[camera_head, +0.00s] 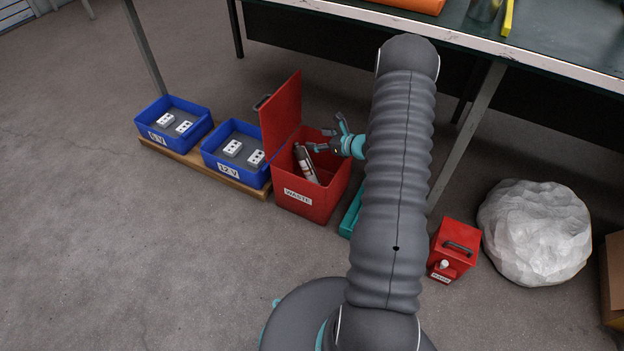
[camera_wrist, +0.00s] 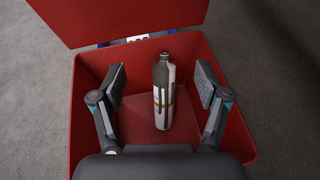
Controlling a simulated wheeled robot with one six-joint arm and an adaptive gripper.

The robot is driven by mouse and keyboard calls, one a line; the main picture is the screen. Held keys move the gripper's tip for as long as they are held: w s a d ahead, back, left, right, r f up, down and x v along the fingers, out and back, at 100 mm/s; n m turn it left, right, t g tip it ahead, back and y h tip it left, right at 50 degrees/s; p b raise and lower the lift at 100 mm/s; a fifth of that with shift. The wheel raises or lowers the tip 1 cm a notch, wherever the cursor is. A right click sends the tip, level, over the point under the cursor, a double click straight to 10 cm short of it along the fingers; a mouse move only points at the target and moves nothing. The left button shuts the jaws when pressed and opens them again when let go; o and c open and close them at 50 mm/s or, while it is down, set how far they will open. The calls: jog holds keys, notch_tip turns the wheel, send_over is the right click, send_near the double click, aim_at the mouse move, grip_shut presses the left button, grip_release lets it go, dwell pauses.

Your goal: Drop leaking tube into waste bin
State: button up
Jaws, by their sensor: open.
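The red waste bin (camera_head: 300,201) stands on the floor with its lid raised, and a WASTE label is on its front. In the wrist view its rim (camera_wrist: 244,148) surrounds the tube. The tube (camera_wrist: 161,92), grey and white with a brownish band and a dark cap, is inside the bin. In the head view the tube (camera_head: 305,163) leans inside the bin. My gripper (camera_head: 335,140) is at the bin's opening. In the wrist view my gripper (camera_wrist: 160,87) is open, with a finger on each side of the tube and gaps between.
Two blue bins, marked 5 V (camera_head: 160,138) and 12 V (camera_head: 225,165), stand left on a wooden board (camera_head: 190,159). A red container (camera_head: 452,250) and a white crumpled lump (camera_head: 535,232) are at right. A workbench (camera_head: 540,57) stands behind. The left floor is clear.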

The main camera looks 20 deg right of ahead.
jog(key=v, duration=1.1)
jog(key=shift+s, duration=0.35)
jog(key=shift+d+r, duration=0.15)
jog(key=s+a+r+n+g+y+p, duration=0.1)
jog(key=s+a+r+n+g, duration=0.3)
jog(key=a+r+n, duration=0.45)
jog(key=s+a+r+n+g+y, duration=0.1)
jog(key=s+a+r+n+g, duration=0.2)
jog(key=a+r+n, duration=0.6)
jog(key=s+a+r+n+h+p, duration=0.1)
jog(key=s+a+r+n+h, duration=0.2)
jog(key=s+r+n, duration=0.3)
jog(key=s+a+r+n+h+p, duration=0.1)
jog(key=s+a+r+n+h, duration=0.3)
jog(key=s, duration=0.9)
notch_tip(320, 180, up, 5)
jog(key=shift+s+a+f+n+h, duration=0.2)
jog(key=shift+s+n+h, duration=0.15)
jog(key=shift+n, duration=0.8)
jog(key=shift+s+d+r+n+t, duration=0.15)
jog(key=shift+s+r+n+t, duration=0.15)
jog(key=shift+s+n, duration=0.1)
jog(key=shift+c, duration=0.3)
